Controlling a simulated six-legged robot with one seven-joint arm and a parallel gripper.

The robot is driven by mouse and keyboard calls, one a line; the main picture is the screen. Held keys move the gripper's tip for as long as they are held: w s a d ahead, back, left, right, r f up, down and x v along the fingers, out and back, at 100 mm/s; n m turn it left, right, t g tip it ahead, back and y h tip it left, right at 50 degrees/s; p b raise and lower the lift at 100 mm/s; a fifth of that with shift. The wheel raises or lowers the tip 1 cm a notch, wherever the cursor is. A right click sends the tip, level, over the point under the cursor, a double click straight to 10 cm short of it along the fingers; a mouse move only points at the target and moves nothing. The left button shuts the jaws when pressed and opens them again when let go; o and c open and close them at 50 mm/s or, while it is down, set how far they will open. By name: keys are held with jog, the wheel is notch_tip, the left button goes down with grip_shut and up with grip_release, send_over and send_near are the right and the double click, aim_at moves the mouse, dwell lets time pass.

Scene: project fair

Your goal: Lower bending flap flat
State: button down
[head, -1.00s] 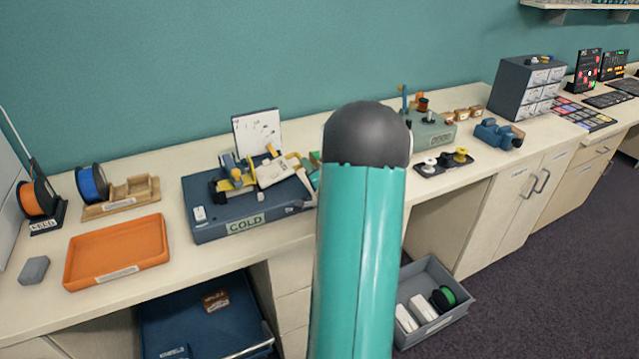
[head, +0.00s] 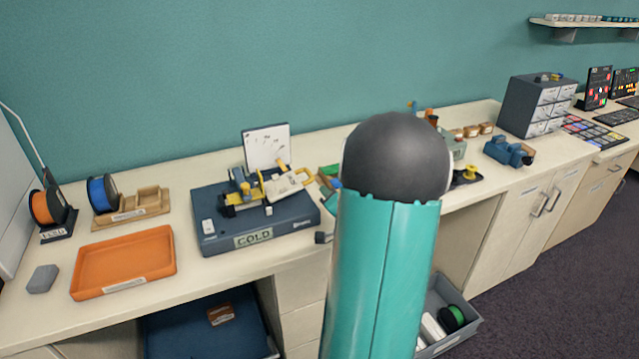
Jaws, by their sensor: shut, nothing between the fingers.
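A dark blue bending machine (head: 215,228) labelled COLD stands on the counter left of centre. On top is a cream flap-like plate (head: 284,184) with a yellow handle at its right end; it looks tilted, but its exact angle is hard to tell. Yellow and dark clamp parts sit beside it on the left. My teal arm link with its dark round joint fills the middle of the view, right of the machine. My gripper is not visible; the arm may hide it. A small dark piece at the machine's right front corner cannot be identified.
An orange tray (head: 125,262), a grey block (head: 42,279) and orange and blue spools (head: 103,194) lie to the left. A white card (head: 266,147) stands behind the machine. A dark drawer cabinet (head: 537,104) stands at the right. An open grey bin (head: 462,312) is below the counter.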

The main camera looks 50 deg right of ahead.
notch_tip(320, 180, up, 7)
jog(key=w+n+g, duration=0.1)
jog(key=n+g, duration=0.1)
jog(key=n, duration=0.9)
send_over(312, 176)
jog(key=shift+a+f+y, duration=0.2)
jog(key=shift+f+y, duration=0.1)
jog(key=shift+f, duration=0.8)
notch_tip(312, 176, down, 3)
jog(key=shift+d+r, duration=0.1)
jog(key=shift+r, duration=0.05)
jog(key=shift+f, duration=0.65)
